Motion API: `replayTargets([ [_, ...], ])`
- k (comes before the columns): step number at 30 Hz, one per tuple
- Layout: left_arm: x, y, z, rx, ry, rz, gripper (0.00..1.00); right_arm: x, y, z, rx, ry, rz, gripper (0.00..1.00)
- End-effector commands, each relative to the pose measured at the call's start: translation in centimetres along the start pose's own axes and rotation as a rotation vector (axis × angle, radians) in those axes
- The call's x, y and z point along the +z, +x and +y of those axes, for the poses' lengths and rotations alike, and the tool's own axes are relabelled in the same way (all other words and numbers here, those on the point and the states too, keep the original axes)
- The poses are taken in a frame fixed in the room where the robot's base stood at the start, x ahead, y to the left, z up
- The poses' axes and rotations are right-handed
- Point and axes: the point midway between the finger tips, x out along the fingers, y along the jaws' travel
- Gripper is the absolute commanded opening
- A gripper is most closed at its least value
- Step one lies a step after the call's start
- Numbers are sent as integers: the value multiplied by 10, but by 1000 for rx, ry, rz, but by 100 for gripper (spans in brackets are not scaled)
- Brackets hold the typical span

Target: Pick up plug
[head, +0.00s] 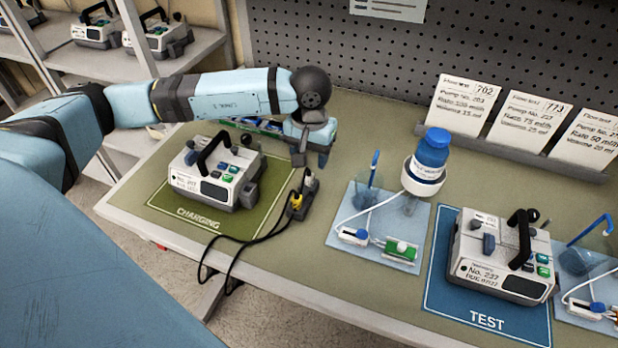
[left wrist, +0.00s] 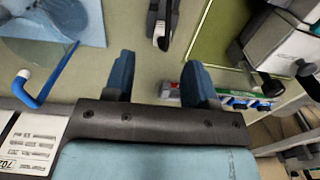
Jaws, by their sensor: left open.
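A plug with a yellow part (head: 296,201) sits at a small black holder (head: 307,187) on the bench, just right of the green charging mat. Black cords run from it over the bench's front edge. My left gripper (head: 311,159) is above and behind the holder, fingers pointing down, open and empty. In the left wrist view my left gripper (left wrist: 160,78) has its blue fingers spread, with a black object (left wrist: 163,24), apparently the holder, ahead between them. The plug's yellow part is not clear in that view. My right gripper is not in view.
A pump (head: 216,174) stands on the charging mat (head: 255,218), left of the plug. A blue tray (head: 345,205) with a blue-capped bottle (head: 431,150) lies to the right. Another pump (head: 502,254) is on the test mat (head: 440,300). Cards stand along the back.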

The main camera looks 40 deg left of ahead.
Motion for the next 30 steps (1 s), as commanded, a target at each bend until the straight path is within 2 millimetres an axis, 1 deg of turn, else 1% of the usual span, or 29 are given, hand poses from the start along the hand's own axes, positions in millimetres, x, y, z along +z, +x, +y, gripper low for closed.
replayTargets([
  [3, 0, 12, 0, 0, 0, -1, 51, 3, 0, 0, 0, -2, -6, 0],
  [8, 0, 19, 0, 2, -1, -1, 51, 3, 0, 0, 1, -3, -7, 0],
  [10, 0, 25, -1, 1, -2, -2, 51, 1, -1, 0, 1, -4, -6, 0],
  [14, 1, 44, -3, 0, -1, -4, 51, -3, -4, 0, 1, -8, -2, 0],
  [15, 1, 51, -3, 1, -1, -4, 51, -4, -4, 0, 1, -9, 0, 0],
  [18, 1, 63, -2, 2, 0, -2, 51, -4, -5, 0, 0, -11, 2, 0],
  [21, 0, 67, -3, 3, 0, 0, 51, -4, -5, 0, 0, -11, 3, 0],
  [25, 0, 67, -3, 3, 0, 0, 51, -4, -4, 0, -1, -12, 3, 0],
  [26, 0, 67, -3, 3, 0, 0, 49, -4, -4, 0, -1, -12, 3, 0],
  [27, 0, 67, -3, 3, -1, 0, 40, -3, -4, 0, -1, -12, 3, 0],
  [29, 0, 67, -3, 3, -1, 0, 26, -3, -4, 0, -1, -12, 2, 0],
  [30, 0, 67, -3, 3, -1, 0, 17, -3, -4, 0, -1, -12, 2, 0],
])
